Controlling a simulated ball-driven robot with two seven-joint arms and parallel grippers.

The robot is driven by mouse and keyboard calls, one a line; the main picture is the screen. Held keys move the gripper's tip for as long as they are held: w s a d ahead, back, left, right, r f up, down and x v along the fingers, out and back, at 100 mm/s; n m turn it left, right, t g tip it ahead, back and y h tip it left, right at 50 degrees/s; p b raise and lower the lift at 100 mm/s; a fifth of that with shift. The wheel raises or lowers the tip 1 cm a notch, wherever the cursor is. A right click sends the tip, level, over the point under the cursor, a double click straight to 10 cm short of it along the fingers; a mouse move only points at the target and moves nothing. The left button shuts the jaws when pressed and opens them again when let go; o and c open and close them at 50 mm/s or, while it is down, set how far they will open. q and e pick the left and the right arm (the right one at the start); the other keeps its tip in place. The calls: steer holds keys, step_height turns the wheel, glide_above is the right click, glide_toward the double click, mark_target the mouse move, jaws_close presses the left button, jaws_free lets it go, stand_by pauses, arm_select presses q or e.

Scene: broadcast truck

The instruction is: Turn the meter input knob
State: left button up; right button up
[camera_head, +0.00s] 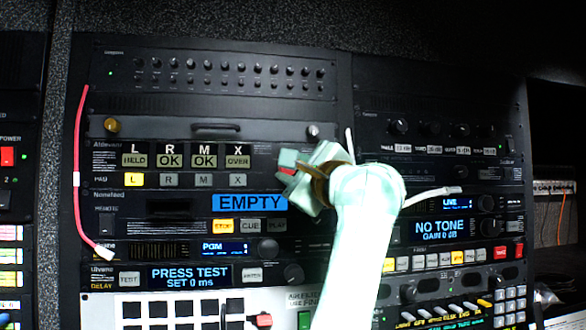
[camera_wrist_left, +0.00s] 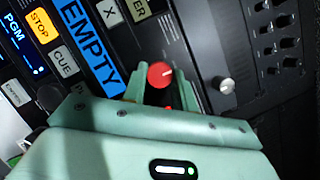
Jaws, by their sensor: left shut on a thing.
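The meter panel (camera_head: 108,150) carries the lit L, R, M and X windows, which read HELD, OK, OK and OVER. A red-faced round knob (camera_wrist_left: 160,74) with a pale pointer line sits at the right end of this panel. My left gripper (camera_wrist_left: 158,88) is shut on the knob, with one green finger on each side of it. In the head view my left gripper (camera_head: 287,163) covers the panel's right end, and only a bit of red (camera_head: 287,171) shows between the fingers. My right gripper is not in view.
A blue EMPTY display (camera_head: 249,202) sits just below the meter panel. A silver knob (camera_head: 313,131) is close above my gripper. A red cable (camera_head: 77,170) hangs at the left. A PRESS TEST display (camera_head: 189,276) is lower down.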

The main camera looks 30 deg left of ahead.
arm_select(q)
steer(key=shift+n, duration=0.4)
steer(key=o, duration=1)
steer(key=shift+s, duration=0.1)
steer(key=b+v, duration=0.5)
steer(key=v, duration=1.1)
steer(key=shift+d+r+b, duration=0.15)
steer(key=shift+d+b, duration=0.15)
steer(key=shift+b, duration=0.1)
